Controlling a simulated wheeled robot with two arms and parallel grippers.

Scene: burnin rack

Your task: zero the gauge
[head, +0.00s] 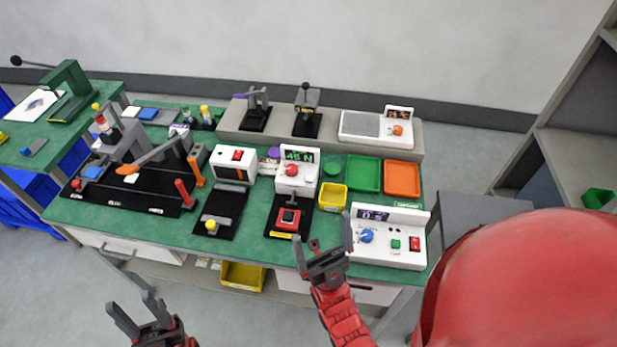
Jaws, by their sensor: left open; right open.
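A white box with a lit green digital display (299,156) and a red knob (292,170) stands mid-bench; it looks like a gauge. A black plate with a red block (289,218) lies in front of it. A white panel (400,257) with a small display, blue knob (367,236), green button and red switch stands at the right front. I cannot tell for certain which is the gauge. My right gripper (322,235) is open and empty by the bench's front edge, left of the panel. My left gripper (130,300) is open and empty, low in front of the bench.
A white unit with a grey plate and orange knob (397,130) sits on the rear shelf. Green (364,173), orange (402,178) and yellow (332,196) trays are at the right. A black fixture with an orange lever (150,160) fills the left. Little bare green top (245,225) shows.

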